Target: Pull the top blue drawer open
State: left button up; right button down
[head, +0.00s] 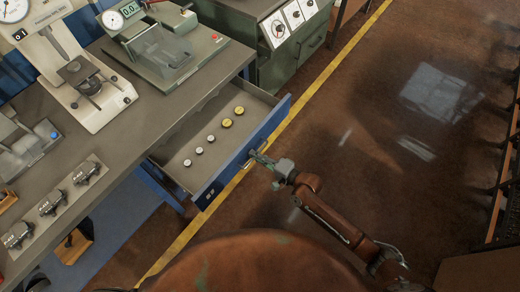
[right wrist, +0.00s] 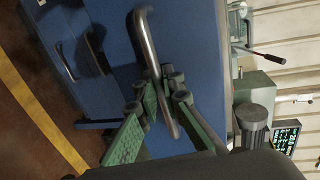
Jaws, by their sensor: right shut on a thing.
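The top blue drawer (head: 273,121) stands pulled out from under the grey workbench, with its inside showing. Its metal bar handle (right wrist: 147,42) crosses the right wrist view in front of the blue drawer face. My right gripper (head: 258,158) is at the outer side of the drawer front, by the handle. In the right wrist view its green fingers (right wrist: 165,100) are shut on the handle, one on each side of the bar. My left gripper is not in view.
Small white and yellow round pieces (head: 212,138) lie in a row in the drawer. Measuring instruments stand on the workbench (head: 120,150). A green machine cabinet (head: 290,70) is behind the drawer. The brown floor (head: 390,120) to the right is largely clear.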

jog(key=shift+s+d+f, duration=0.1)
jog(key=shift+s+d, duration=0.25)
jog(key=c, duration=2.3)
grip_release()
jog(key=shift+c, duration=0.2)
jog(key=v, duration=1.2)
jog(key=shift+w+d, duration=0.1)
